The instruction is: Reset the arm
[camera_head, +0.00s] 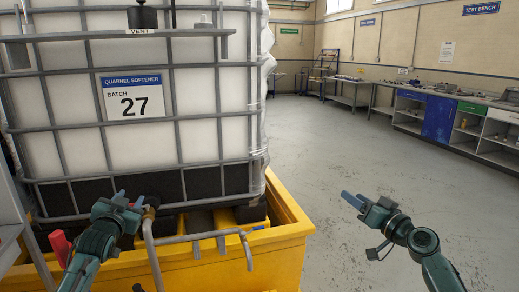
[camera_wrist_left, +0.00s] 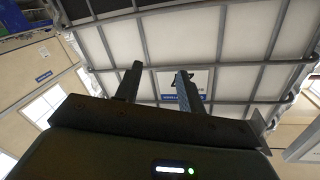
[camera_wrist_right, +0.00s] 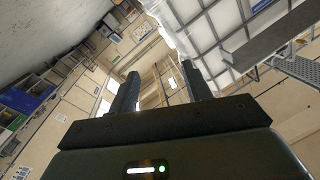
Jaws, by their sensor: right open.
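My left gripper (camera_head: 128,198) is in front of the lower part of a caged white tank, near a brass-coloured pipe fitting. In the left wrist view its two fingers (camera_wrist_left: 158,76) stand apart with nothing between them, and the tank's cage fills the background. My right gripper (camera_head: 352,200) is over open grey floor, to the right of the yellow bund. In the right wrist view its fingers (camera_wrist_right: 160,76) are apart and empty. Neither gripper appears to hold anything; I cannot tell whether the left one touches the fitting.
The caged tank (camera_head: 200,110) with a "Quarnel Softener Batch 27" label (camera_head: 130,97) stands in a yellow bund (camera_head: 285,228). A bent metal pipe (camera_head: 197,237) and a red handle (camera_head: 60,248) are near my left arm. Benches (camera_head: 470,125) line the far right wall. The floor (camera_head: 330,140) between is clear.

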